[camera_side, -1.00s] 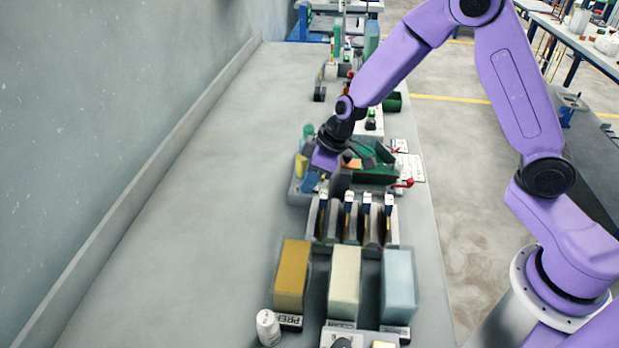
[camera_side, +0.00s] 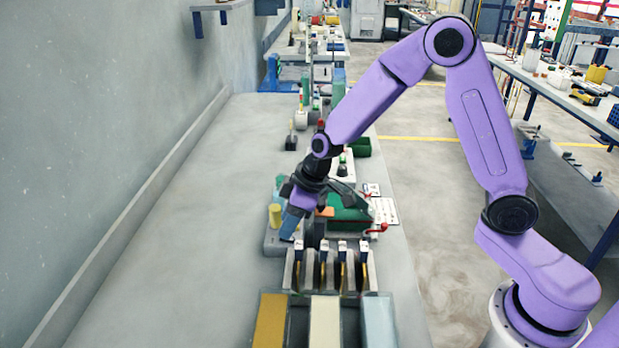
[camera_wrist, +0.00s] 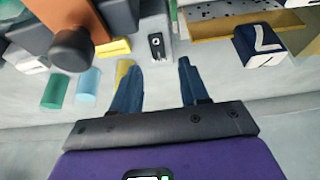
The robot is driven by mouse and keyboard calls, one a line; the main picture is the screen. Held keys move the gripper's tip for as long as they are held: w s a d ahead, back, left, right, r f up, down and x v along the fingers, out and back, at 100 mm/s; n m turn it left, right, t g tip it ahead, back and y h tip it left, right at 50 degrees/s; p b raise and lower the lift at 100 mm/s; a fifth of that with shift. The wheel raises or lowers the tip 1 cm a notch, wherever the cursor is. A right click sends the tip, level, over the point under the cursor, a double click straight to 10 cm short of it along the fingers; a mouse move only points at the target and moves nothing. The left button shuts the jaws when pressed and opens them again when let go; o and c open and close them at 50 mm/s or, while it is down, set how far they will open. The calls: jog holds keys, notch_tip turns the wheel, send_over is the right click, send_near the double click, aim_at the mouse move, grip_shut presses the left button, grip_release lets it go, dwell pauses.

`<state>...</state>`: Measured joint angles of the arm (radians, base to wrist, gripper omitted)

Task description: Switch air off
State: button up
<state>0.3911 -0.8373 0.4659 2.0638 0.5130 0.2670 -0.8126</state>
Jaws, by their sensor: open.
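A small grey block with a dark slot and a pale toggle-like part (camera_wrist: 156,42) shows in the wrist view, just beyond and between my fingertips. No label on it is readable, so I cannot tell if it is the air switch. My gripper (camera_wrist: 157,72) is open, with two blue fingers apart and nothing between them. In the side view my gripper (camera_side: 290,230) points down over the grey station behind the slotted rack, beside a yellow cylinder (camera_side: 275,216). It hides the small block there. A red lever (camera_side: 377,228) sits at the station's right side.
An orange-brown part with a black knob (camera_wrist: 72,50) is close at upper left. The slotted rack (camera_side: 295,272) stands in front. The bench's left side is clear.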

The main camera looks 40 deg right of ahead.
jog(key=v, duration=1.4)
jog(key=shift+r, duration=0.2)
jog(key=shift+s, duration=0.1)
jog(key=s+d+f+n+g+h, duration=0.1)
jog(key=s+d+f, duration=0.1)
jog(key=s, duration=1.1)
jog(key=s+d+f+n+g+h, duration=0.1)
jog(key=s+d+f+n+g, duration=0.1)
jog(key=s, duration=1.2)
jog(key=shift+d+n+h, duration=0.3)
jog(key=shift+d+h, duration=0.1)
jog(key=shift+d, duration=0.35)
jog(key=shift+s+f, duration=0.1)
